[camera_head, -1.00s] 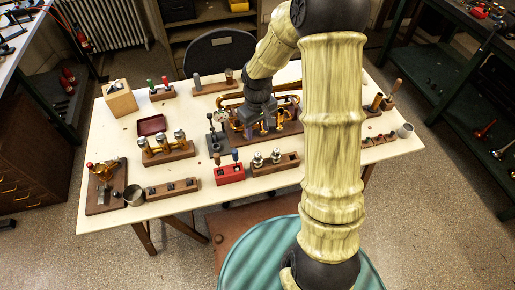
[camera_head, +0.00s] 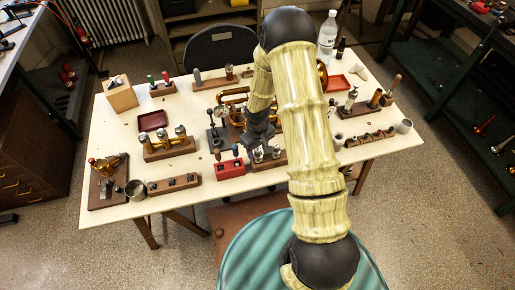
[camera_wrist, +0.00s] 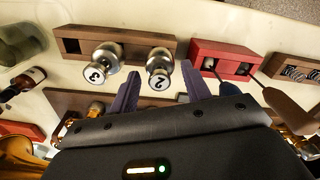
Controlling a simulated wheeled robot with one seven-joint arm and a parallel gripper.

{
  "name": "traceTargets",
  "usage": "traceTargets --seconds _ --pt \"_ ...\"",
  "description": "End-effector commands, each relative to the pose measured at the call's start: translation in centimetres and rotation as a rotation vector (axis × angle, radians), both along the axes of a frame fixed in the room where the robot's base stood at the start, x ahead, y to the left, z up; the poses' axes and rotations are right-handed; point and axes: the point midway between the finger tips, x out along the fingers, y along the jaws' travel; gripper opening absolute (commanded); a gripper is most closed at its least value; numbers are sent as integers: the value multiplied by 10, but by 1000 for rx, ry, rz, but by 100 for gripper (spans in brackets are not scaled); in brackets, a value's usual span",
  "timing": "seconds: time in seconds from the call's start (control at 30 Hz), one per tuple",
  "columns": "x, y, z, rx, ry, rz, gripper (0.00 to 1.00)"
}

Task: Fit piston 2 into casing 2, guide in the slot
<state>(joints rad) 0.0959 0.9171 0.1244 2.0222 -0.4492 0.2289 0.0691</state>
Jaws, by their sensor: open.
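Piston 2 (camera_wrist: 160,78), silver with a white cap marked "2", stands in a wooden rack (camera_wrist: 130,38) in the wrist view. Piston 3 (camera_wrist: 98,70) stands to its left in the same rack. My gripper (camera_wrist: 160,69) is open, its two purple fingers on either side of piston 2 in the picture; I cannot tell whether they touch it. In the head view my gripper (camera_head: 260,138) is just above the rack's pistons. The brass horn (camera_head: 235,98) lies behind it, partly hidden by my arm. Casing 2 and its slot cannot be made out.
A red block with tools (camera_head: 230,168) stands close left of the rack; it also shows in the wrist view (camera_wrist: 225,58).

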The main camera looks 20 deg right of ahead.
Motion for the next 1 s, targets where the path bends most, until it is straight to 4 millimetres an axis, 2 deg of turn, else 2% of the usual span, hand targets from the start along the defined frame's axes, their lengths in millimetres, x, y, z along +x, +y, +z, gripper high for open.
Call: traceTargets --seconds 0.27,0.5,1.0 --pt "0 0 -1 0 -1 0 48" --pt "0 0 -1 0 -1 1 1" --pt "0 0 13 0 -1 1 0"
